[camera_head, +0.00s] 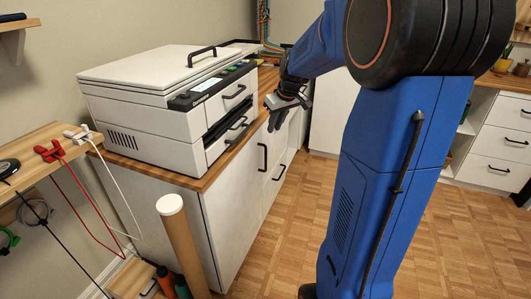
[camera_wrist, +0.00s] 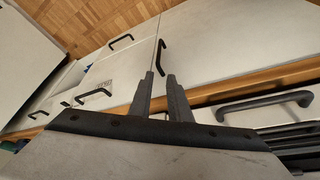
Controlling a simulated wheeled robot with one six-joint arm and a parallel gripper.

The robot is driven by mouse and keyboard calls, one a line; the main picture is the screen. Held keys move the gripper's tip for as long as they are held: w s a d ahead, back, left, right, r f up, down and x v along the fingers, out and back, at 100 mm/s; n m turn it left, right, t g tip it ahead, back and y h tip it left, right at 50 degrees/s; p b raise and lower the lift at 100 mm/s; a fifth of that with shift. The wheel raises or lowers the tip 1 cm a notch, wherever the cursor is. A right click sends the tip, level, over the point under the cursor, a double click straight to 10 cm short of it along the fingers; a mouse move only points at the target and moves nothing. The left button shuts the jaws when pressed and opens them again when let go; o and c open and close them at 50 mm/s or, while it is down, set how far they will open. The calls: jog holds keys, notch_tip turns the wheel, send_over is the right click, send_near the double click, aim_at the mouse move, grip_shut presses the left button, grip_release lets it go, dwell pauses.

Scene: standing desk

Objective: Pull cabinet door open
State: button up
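The white cabinet (camera_head: 232,205) stands under a wooden top at the left of the head view. Its near door (camera_wrist: 230,45) looks closed flush and carries a black upright bar handle (camera_head: 262,157), which shows in the wrist view (camera_wrist: 162,57). My gripper (camera_head: 276,120) is in front of the cabinet near its top edge. In the wrist view its two dark fingers (camera_wrist: 160,76) are apart, with a gap between the tips. The handle's lower pictured end lines up with that gap. I see no clear contact, and cannot tell how far the handle is in depth.
A white printer (camera_head: 165,100) sits on the cabinet top; its drawer handle (camera_wrist: 265,103) is close to the gripper. A drawer handle (camera_head: 279,172) is right of the door. A cardboard tube (camera_head: 180,240) stands before the cabinet's side. Wooden floor (camera_head: 275,265) in front is clear.

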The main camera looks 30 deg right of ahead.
jog(key=x, duration=1.7)
jog(key=shift+w+d+f, duration=0.15)
jog(key=shift+d+f, duration=0.15)
grip_shut()
